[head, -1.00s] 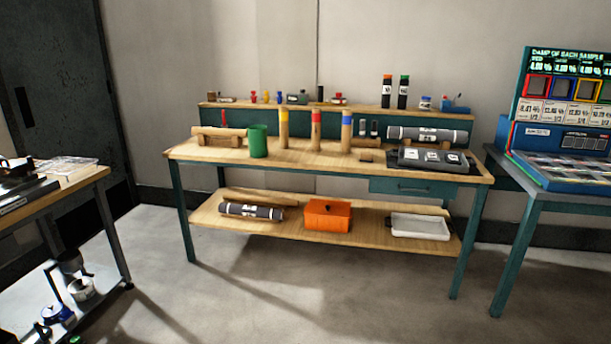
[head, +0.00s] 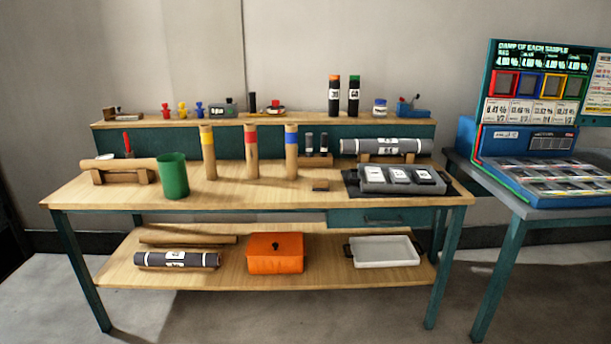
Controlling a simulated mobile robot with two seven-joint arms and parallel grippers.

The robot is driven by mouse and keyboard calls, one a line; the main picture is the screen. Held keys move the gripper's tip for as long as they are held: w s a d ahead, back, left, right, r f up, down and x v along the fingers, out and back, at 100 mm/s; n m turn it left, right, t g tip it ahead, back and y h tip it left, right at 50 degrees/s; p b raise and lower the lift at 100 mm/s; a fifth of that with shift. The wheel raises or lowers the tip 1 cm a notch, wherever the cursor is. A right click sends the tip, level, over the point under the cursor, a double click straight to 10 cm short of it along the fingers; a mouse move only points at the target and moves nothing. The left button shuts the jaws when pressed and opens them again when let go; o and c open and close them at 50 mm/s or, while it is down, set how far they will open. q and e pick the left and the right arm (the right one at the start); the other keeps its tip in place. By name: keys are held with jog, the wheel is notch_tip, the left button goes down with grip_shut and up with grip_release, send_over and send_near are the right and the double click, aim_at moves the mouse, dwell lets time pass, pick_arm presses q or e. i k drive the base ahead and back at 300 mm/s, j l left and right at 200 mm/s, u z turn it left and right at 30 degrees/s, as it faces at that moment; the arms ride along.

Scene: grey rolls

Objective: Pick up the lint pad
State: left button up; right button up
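Neither of my grippers shows in the head view. I cannot tell for sure which thing is the lint pad. A small flat dark-brown block (head: 320,185) lies on the wooden workbench (head: 110,190), in front of the upright tubes. To its right a grey tray (head: 372,186) holds three dark pieces with white labels (head: 398,175).
Three upright tubes with yellow (head: 208,152), red (head: 251,152) and blue (head: 291,150) bands stand mid-bench. A green cup (head: 174,176) stands left. The lower shelf holds an orange box (head: 275,253) and white tray (head: 385,251). A grey table (head: 560,212) stands right.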

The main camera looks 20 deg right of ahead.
aim_at(319, 183)
jog(key=i, duration=1.4)
